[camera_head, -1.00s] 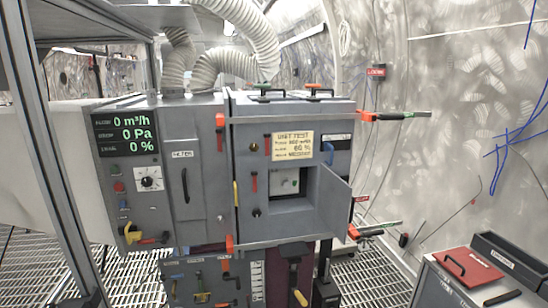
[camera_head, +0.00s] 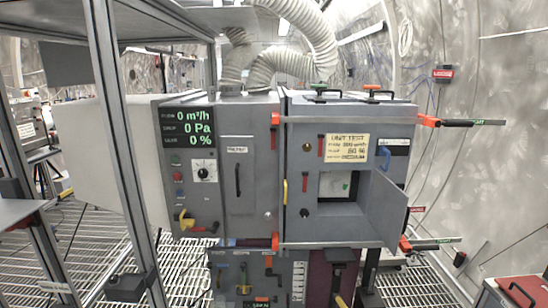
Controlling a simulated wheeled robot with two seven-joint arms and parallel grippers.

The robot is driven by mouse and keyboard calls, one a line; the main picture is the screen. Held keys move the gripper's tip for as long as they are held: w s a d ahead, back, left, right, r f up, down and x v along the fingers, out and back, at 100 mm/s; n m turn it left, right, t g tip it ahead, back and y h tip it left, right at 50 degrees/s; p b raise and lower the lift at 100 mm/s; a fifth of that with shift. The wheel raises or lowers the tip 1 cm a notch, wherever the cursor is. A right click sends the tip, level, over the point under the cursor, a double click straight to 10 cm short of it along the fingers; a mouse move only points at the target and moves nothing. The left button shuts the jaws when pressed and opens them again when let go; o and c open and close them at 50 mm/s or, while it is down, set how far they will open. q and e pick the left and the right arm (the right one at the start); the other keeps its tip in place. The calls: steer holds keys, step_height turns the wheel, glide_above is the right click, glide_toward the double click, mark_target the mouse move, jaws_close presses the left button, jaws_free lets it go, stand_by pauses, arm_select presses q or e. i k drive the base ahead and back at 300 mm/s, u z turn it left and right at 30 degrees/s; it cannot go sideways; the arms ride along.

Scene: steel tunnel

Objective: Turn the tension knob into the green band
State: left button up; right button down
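A grey steel cabinet (camera_head: 240,200) stands in the middle of the view. Its small door (camera_head: 385,212) at right hangs open. Inside the opening is a pale panel (camera_head: 335,184) with a small green patch; its details are too small to read. A white dial (camera_head: 204,170) with a dark knob is on the left face, below a black display (camera_head: 188,130) that reads 0 m³/h, 0 Pa and 0 %. I cannot tell which of these is the tension knob, or see its pointer setting. Neither of my grippers is in view.
Metal frame posts (camera_head: 119,150) stand close at left. Long red-ended latch bars (camera_head: 462,122) stick out at the cabinet's right. A red-lidded box (camera_head: 517,290) is at bottom right. Grated floor (camera_head: 90,245) shows at left, and ribbed hoses (camera_head: 295,65) rise above.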

mark_target(337, 187)
steer(key=u, duration=0.05)
steer(key=k, duration=0.5)
steer(key=z, duration=0.85)
steer(key=i, duration=1)
steer(key=z, duration=0.55)
steer(key=i, duration=0.7)
steer(key=u, duration=0.1)
